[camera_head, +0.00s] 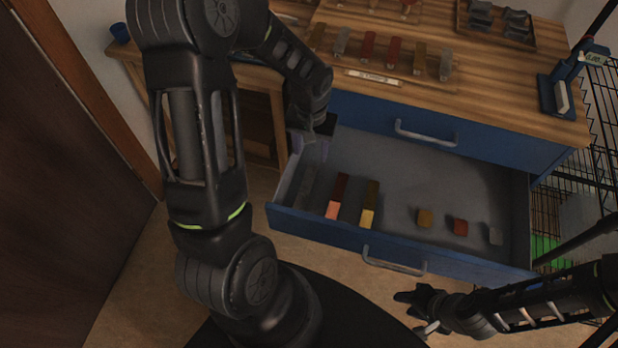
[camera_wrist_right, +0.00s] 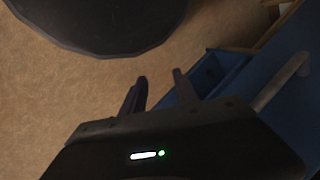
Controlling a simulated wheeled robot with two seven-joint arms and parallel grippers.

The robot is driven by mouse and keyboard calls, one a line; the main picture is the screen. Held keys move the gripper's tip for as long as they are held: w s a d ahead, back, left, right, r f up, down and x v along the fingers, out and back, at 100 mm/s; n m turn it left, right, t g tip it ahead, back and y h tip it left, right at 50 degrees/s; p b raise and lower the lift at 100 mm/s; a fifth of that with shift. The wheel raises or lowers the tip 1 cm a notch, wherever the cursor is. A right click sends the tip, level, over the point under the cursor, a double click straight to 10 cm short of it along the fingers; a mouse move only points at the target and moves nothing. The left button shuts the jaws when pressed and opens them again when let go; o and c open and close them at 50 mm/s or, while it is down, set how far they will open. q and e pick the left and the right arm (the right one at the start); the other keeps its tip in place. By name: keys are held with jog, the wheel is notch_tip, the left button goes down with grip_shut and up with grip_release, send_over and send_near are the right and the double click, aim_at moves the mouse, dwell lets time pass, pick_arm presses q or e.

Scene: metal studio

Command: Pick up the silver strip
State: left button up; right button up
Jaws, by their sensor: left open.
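A grey strip (camera_head: 304,186), seemingly the silver one, lies in shade at the left end of the open drawer (camera_head: 400,165). It is dim and partly hard to make out. My left gripper (camera_head: 310,150) is open, pointing down over the drawer's left end, just above the far end of this strip; I cannot tell whether they touch. A red strip (camera_head: 337,195) and a gold strip (camera_head: 370,203) lie to its right, their near ends brightly lit. My right gripper (camera_head: 418,312) is in front of the drawer, with its fingers apart and empty in the right wrist view (camera_wrist_right: 160,85).
Small gold (camera_head: 425,217), red (camera_head: 460,227) and grey (camera_head: 495,234) blocks sit in the drawer's right half. The drawer front (camera_head: 330,232) has a handle (camera_head: 393,265). The wooden worktop (camera_head: 480,95) above carries several stamps and a tray (camera_head: 497,25).

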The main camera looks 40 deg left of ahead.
aim_at(311, 172)
pick_arm(q)
jog(key=shift+f, duration=1.3)
notch_tip(311, 172, down, 5)
jog(key=shift+s+r, duration=0.1)
jog(key=shift+r, duration=0.05)
jog(key=shift+f, duration=0.25)
jog(key=shift+d+f+b, duration=0.1)
jog(key=shift+f+b, duration=0.15)
jog(key=shift+b, duration=0.15)
jog(key=shift+c, duration=0.2)
grip_shut()
dwell(0.5)
dwell(0.8)
